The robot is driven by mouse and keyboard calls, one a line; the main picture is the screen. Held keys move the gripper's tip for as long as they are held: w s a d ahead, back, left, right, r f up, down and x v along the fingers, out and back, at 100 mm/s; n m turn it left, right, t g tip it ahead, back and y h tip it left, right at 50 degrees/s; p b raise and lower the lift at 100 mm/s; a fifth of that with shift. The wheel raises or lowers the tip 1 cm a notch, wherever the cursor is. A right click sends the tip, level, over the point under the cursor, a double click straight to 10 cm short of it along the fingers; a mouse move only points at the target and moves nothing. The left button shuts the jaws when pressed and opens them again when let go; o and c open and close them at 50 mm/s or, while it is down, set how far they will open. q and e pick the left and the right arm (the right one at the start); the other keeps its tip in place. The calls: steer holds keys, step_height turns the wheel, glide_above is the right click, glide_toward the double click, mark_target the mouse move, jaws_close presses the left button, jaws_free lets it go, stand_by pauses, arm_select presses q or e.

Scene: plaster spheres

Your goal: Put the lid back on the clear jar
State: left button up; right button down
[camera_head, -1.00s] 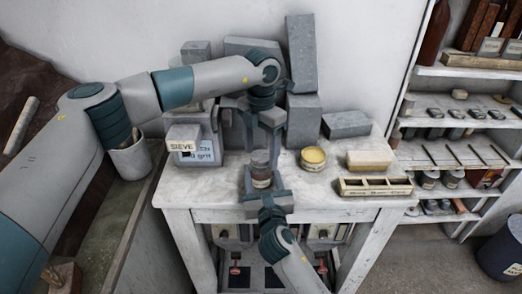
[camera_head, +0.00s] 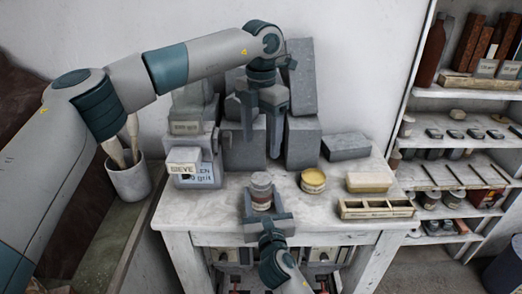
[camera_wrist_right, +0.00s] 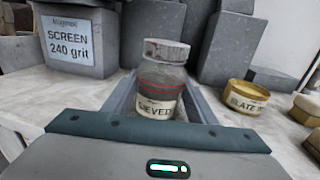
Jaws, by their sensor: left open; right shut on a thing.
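The clear jar (camera_head: 262,197) stands upright on the worktable, and its front label reads "SIEVED" in the right wrist view (camera_wrist_right: 160,104). The pale grey lid (camera_head: 261,179) sits on top of the jar's mouth; it also shows in the right wrist view (camera_wrist_right: 166,49) and looks about level. My right gripper (camera_head: 264,205) is shut on the jar's body from the front, with one finger on each side. My left gripper (camera_head: 261,150) is open and empty above the jar, its fingers pointing down, apart from the lid.
A yellow tin (camera_head: 313,180) stands right of the jar. A pale block (camera_head: 369,182) and a divided wooden tray (camera_head: 376,209) are farther right. Labelled grey boxes (camera_head: 195,172) stand left, and large grey blocks (camera_head: 303,142) stand behind. A shelf unit (camera_head: 470,95) is at the right.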

arm_select(q)
steer(key=shift+r, duration=0.3)
arm_select(e)
steer(key=c, duration=0.7)
jaws_free()
steer(key=shift+o, duration=0.2)
steer(key=shift+s, duration=0.15)
steer(key=shift+s+d+f, duration=0.1)
steer(key=shift+s+d, duration=0.05)
steer(key=shift+s, duration=0.5)
arm_select(q)
step_height(320, 180, down, 4)
steer(key=b, duration=0.3)
steer(key=shift+r, duration=0.2)
arm_select(e)
steer(key=s+d, duration=0.2)
steer(key=s, duration=1.3)
steer(key=shift+s+d, duration=0.25)
steer(key=shift+s, duration=0.05)
